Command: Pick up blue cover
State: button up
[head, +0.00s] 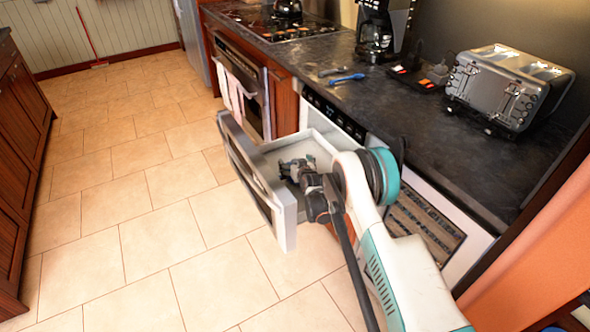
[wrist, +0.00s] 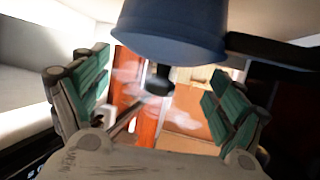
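A blue rounded thing, which looks like the blue cover (wrist: 175,38), fills the top middle of the wrist view. Its lower rim reaches down between and beyond my fingertips, and a small dark piece shows just below it. My gripper (wrist: 158,82) is open, its two green-padded fingers wide apart with nothing clamped between them. I cannot tell whether a finger touches the cover. In the head view my gripper (head: 298,170) is at the open drawer (head: 285,218), partly hidden by my arm. The cover cannot be made out there.
The drawer sticks out below the dark countertop (head: 425,125). On the counter are a toaster (head: 510,85), a coffee maker (head: 375,30) and a blue-handled utensil (head: 346,78). An oven (head: 245,85) is beyond. The tiled floor (head: 130,220) at left is clear.

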jog(key=c, duration=0.9)
jog(key=shift+o, duration=0.2)
jog(key=shift+s, duration=0.1)
